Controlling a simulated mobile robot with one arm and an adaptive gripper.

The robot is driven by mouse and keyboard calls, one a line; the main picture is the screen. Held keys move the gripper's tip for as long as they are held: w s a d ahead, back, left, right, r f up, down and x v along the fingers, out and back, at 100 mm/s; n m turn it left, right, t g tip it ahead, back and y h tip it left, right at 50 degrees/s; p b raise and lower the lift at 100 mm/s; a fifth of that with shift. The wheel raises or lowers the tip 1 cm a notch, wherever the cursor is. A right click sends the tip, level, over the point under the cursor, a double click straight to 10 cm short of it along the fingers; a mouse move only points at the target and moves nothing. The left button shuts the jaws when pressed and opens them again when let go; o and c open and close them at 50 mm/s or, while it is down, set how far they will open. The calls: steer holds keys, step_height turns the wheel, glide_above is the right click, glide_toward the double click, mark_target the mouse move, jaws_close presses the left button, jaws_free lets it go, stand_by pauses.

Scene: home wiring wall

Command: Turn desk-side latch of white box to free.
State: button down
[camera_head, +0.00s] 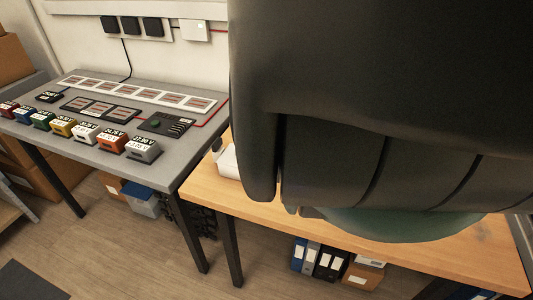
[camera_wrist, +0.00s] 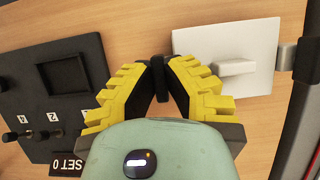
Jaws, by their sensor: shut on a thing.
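The white box (camera_wrist: 235,42) lies on the wooden tabletop at the upper right of the wrist view, with a raised white block on its face. A grey latch piece (camera_wrist: 286,57) sits at its right side. My gripper (camera_wrist: 158,78) has yellow ridged fingers that meet around a small dark latch (camera_wrist: 157,66) just left of the box. The fingers hide most of this latch, so its angle is unclear. In the head view, part of the white box (camera_head: 228,160) shows at the wooden table's left end, with a dark piece beside it. My gripper is hidden there.
A black panel (camera_wrist: 58,85) with knobs and a "SET 0" label lies left of my fingers. The grey desk (camera_head: 190,150) with coloured meter blocks stands left of the wooden table (camera_head: 205,200). A red-and-grey edge runs along the wrist view's right side.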

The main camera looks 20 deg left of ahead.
mark_target(266, 153)
steer(key=c, duration=1)
jaws_free()
steer(key=shift+r, duration=4.95)
